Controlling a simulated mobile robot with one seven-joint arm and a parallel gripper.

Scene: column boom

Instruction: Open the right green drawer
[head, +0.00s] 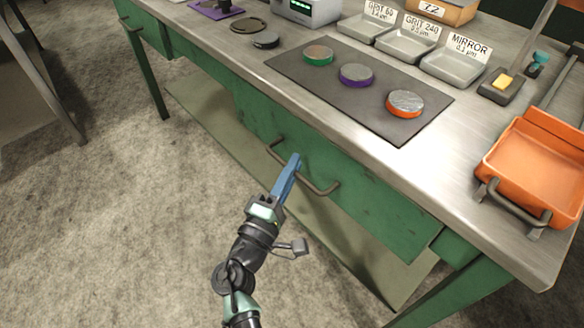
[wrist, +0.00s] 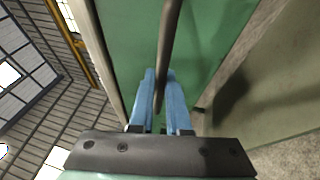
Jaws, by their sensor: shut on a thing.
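The right green drawer (head: 375,205) is a wide green front under the steel bench top. It carries a dark bar handle (head: 320,189). My gripper (head: 293,162), with blue fingers, reaches up to the handle near its middle. In the wrist view the handle (wrist: 170,45) runs between the two blue fingers (wrist: 160,88), which are shut on it. The green drawer front (wrist: 215,40) lies behind the handle in that view. I cannot tell whether the drawer stands slightly out from the bench.
Another green drawer (head: 143,27) is at the far left. The bench top holds a dark mat (head: 340,95) with three coloured discs, grey trays (head: 455,68) and an orange tray (head: 530,165) at the right edge. A lower shelf (head: 205,110) runs below. The floor (head: 120,230) in front is clear.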

